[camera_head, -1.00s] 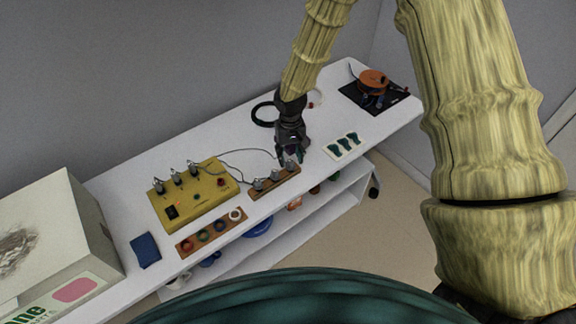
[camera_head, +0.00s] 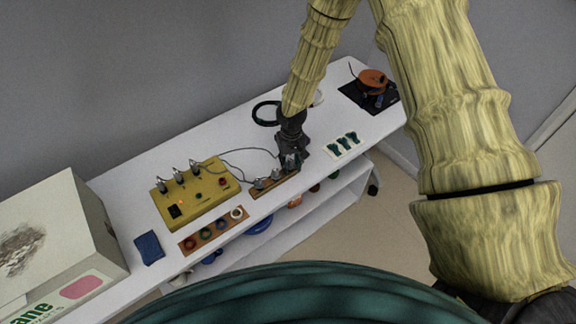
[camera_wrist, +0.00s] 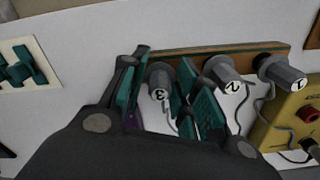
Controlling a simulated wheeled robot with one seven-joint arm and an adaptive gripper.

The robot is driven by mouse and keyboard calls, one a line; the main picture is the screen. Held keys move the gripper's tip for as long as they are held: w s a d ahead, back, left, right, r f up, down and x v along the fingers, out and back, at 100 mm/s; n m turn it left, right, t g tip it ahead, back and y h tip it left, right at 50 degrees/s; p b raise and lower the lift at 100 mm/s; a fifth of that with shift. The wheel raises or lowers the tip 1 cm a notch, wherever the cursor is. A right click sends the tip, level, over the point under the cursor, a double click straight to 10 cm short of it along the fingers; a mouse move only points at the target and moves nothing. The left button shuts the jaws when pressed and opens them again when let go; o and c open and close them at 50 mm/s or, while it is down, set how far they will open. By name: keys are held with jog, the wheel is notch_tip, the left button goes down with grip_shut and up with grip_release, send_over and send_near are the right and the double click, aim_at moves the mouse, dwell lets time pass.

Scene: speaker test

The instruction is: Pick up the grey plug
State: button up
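A brown rack (camera_head: 258,193) at the front edge of the white table holds three grey plugs. In the wrist view they are numbered: plug 3 (camera_wrist: 161,79), plug 2 (camera_wrist: 222,75) and plug 1 (camera_wrist: 280,73), each with a thin grey cable. My gripper (camera_head: 291,161) is at the right end of the rack. In the wrist view its teal fingers stand open on either side of plug 3, with gaps showing, so it does not look clamped.
A yellow box (camera_head: 208,202) with several grey connectors on top stands left of the rack. A brown strip with coloured rings (camera_head: 194,243) lies in front. A white card with teal pieces (camera_head: 333,150) lies right of my gripper. A blue cloth (camera_head: 149,247) lies further left.

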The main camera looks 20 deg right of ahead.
aim_at(290, 162)
jog(key=shift+c, duration=1)
jog(key=shift+w+r+b, duration=0.1)
jog(key=shift+r+b, duration=0.4)
jog(key=shift+r, duration=0.15)
jog(key=shift+s+a+r+b, duration=0.1)
jog(key=shift+s+r+b, duration=0.2)
jog(key=shift+r, duration=0.25)
jog(key=shift+s+a+r+b, duration=0.1)
jog(key=shift+s+r+b, duration=0.05)
jog(key=shift+r+b, duration=0.3)
jog(key=s+a+r+b, duration=0.1)
jog(key=s+a+b, duration=0.1)
jog(key=s, duration=0.5)
jog(key=s+a+b, duration=0.2)
jog(key=s, duration=0.5)
jog(key=shift+s+r, duration=0.3)
jog(key=shift+r, duration=0.05)
jog(key=shift+a, duration=0.1)
jog(key=shift+r, duration=0.2)
